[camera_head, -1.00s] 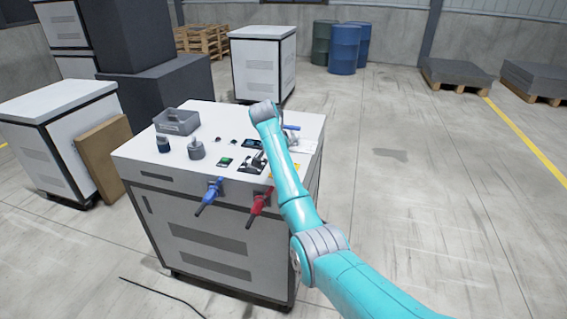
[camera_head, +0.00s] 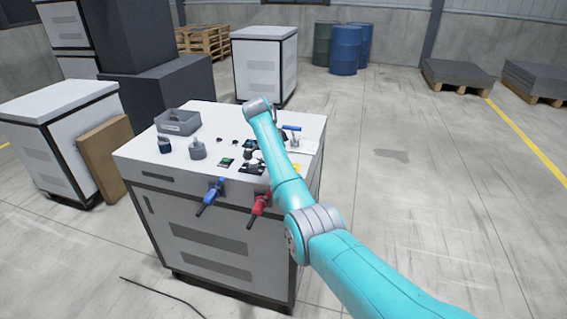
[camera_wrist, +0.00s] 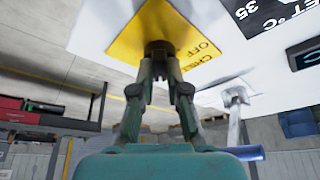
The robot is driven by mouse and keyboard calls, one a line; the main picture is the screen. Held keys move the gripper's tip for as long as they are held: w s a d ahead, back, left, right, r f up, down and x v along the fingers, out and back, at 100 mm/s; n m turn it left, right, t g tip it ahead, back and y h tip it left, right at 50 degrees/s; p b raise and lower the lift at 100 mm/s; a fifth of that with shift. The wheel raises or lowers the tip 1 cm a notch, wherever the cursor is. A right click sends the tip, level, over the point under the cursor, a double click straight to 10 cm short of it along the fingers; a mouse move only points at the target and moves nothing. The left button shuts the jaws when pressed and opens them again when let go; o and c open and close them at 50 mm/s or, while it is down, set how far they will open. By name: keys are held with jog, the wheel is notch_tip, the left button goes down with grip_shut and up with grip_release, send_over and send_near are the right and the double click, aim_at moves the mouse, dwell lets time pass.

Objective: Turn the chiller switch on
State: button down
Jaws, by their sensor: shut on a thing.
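The chiller switch is a dark round knob (camera_wrist: 158,47) on a yellow plate (camera_wrist: 185,28) in the wrist view. The plate carries the word OFF and a partly covered chiller label. My gripper (camera_wrist: 158,62) is shut on the knob, with its two fingers meeting at it. The fingers hide much of the knob, and I cannot tell which way it is turned.
A valve with a blue handle (camera_head: 292,128) stands beside my wrist. A grey bin (camera_head: 178,122) and a grey cylinder (camera_head: 198,150) stand on the left. Blue (camera_head: 210,195) and red (camera_head: 260,205) handles stick out in front.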

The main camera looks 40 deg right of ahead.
jog(key=c, duration=1.2)
grip_release()
jog(key=shift+o, duration=0.2)
jog(key=v, duration=1.2)
jog(key=shift+d, duration=0.1)
